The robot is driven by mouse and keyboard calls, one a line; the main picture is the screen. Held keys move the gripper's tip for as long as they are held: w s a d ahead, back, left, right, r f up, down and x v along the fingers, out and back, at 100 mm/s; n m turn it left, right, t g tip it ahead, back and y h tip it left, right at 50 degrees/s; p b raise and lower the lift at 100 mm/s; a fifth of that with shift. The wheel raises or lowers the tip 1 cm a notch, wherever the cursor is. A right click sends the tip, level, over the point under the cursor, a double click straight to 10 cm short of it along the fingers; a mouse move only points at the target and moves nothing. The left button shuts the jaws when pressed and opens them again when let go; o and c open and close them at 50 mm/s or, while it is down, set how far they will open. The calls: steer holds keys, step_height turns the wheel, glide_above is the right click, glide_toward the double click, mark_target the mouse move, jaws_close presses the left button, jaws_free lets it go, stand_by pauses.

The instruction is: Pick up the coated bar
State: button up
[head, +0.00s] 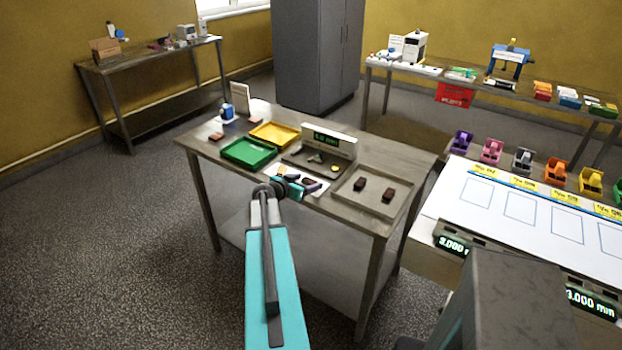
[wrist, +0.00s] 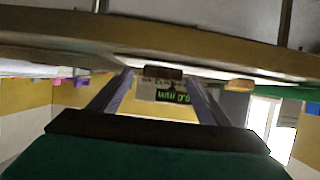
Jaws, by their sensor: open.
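My gripper (head: 303,182) is open, with its purple fingers at the near edge of the middle table in the head view. In the wrist view my gripper (wrist: 158,78) has its fingers spread, and a dark brown bar (wrist: 163,72) shows between the tips, beyond them. I cannot tell the exact gap. A lighter tan-orange bar (wrist: 240,84) lies to the right there. In the head view the fingers partly hide a white mat (head: 322,187) and the small pieces on it.
A gauge with a green display (head: 328,139) stands behind the mat. A green tray (head: 249,152) and a yellow tray (head: 274,134) lie left of it. A white bench with coloured holders (head: 523,160) stands at right. The table edge (wrist: 160,36) crosses the wrist view's top.

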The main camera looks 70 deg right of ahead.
steer(key=shift+s+d+f, duration=0.1)
steer(key=shift+d+f, duration=0.1)
steer(key=shift+d, duration=0.35)
steer(key=c, duration=0.9)
